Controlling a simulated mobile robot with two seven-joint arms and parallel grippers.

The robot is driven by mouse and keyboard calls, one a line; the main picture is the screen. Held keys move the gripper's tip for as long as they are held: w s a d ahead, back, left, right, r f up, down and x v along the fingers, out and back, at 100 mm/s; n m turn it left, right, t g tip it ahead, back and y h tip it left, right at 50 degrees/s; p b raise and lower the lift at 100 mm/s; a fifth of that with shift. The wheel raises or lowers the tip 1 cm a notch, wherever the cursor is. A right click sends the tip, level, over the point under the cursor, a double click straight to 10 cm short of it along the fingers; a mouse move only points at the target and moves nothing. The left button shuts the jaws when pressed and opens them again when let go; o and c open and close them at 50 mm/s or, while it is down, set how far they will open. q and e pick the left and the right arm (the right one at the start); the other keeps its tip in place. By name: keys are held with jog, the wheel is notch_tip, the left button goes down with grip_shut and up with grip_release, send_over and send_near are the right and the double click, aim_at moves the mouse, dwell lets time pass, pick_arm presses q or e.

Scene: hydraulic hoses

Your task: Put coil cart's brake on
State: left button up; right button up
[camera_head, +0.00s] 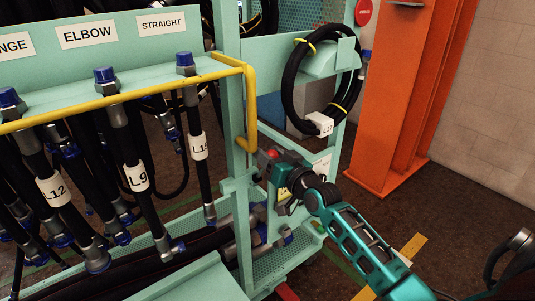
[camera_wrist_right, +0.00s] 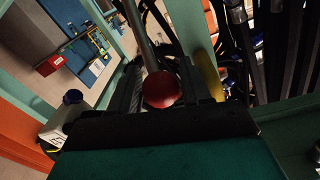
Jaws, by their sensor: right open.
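The coil cart (camera_head: 239,155) is a mint-green frame with a yellow bent handle (camera_head: 251,100) at its corner. A red ball knob (camera_head: 272,153) shows at the tip of my right gripper (camera_head: 277,170). In the right wrist view the red knob (camera_wrist_right: 161,90) sits on the end of a grey lever (camera_wrist_right: 140,32), in front of the dark jaws and seemingly between them. The jaws are open; I cannot tell whether they touch the knob. The lever is mostly hidden in the head view.
Labelled hoses (camera_head: 137,178) hang from the rack at left. A coiled black hose (camera_head: 290,85) tagged L17 hangs on the cart above my gripper. An orange post (camera_head: 390,110) stands behind at right. Brown floor (camera_head: 460,215) is open at lower right.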

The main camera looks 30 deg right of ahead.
jog(key=shift+w, duration=0.55)
grip_shut()
